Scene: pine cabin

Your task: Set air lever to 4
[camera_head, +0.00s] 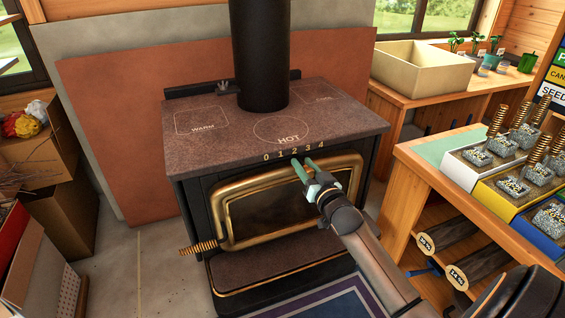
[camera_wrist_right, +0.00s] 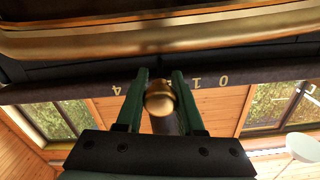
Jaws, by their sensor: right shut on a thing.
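The black wood stove (camera_head: 190,200) stands mid-view with a brown speckled top. Its front edge carries the scale digits 0 to 4 (camera_head: 294,153). My right gripper (camera_head: 301,163) has green fingers at the front edge, just below 2 and 3. In the wrist view, which is upside down, the round brass knob of the air lever (camera_wrist_right: 160,98) sits between the two fingers, which are shut on it. There 4, 1 and 0 are readable, while the gripper and knob cover the middle digits. The knob is hidden in the head view. My left gripper is not in view.
The brass-framed stove door (camera_head: 235,240) is below the lever, with a coiled handle (camera_head: 198,248) at its left. A bench with seed boxes (camera_head: 480,185) stands close on the right. A cream box (camera_head: 420,68) is behind it. Cardboard boxes (camera_head: 75,220) stand at left.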

